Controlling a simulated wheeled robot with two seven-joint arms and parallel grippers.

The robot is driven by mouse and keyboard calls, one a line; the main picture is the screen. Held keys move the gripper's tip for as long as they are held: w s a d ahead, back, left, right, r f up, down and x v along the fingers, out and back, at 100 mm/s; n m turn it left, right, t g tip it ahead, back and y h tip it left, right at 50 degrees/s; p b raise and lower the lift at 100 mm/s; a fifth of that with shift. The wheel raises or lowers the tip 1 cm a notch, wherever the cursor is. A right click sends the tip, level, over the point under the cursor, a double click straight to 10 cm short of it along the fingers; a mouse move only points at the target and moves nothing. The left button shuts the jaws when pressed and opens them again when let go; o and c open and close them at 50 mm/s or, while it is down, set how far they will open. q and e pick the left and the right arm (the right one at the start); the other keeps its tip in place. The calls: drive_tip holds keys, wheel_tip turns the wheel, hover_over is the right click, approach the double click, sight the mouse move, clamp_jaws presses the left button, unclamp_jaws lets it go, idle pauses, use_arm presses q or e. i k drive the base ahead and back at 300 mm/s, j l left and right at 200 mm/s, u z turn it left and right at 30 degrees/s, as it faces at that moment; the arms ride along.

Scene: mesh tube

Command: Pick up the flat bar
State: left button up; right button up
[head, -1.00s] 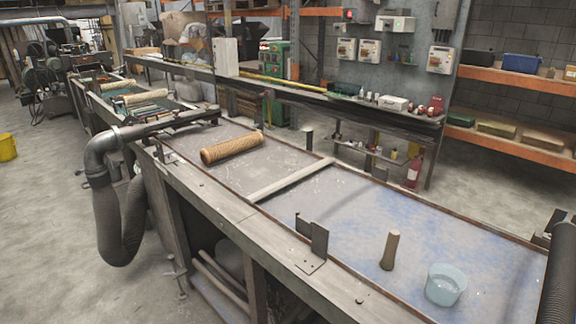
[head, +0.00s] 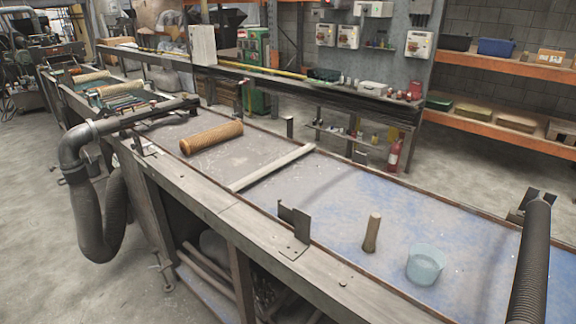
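A pale, straight flat bar (head: 272,167) lies across the workbench top, running from the front rim toward the back rim. It looks like a strip of light wood or metal; I cannot tell which. It lies between a tan mesh tube (head: 211,138) on its left and the blue-stained part of the bench on its right. Nothing covers it. Neither of my grippers shows in the head view.
A wooden peg (head: 372,232) stands upright beside a pale blue cup (head: 425,264) on the bench (head: 335,198). A metal bracket (head: 295,228) rises from the front rim. A dark ribbed pipe (head: 532,262) is at the right. A grey hose (head: 88,210) hangs at the left end.

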sight(240, 185)
drive_tip(key=i+j+z, duration=0.2)
drive_tip(key=z, duration=0.15)
drive_tip(key=i+j+z, duration=0.15)
drive_tip(key=j+z, duration=0.25)
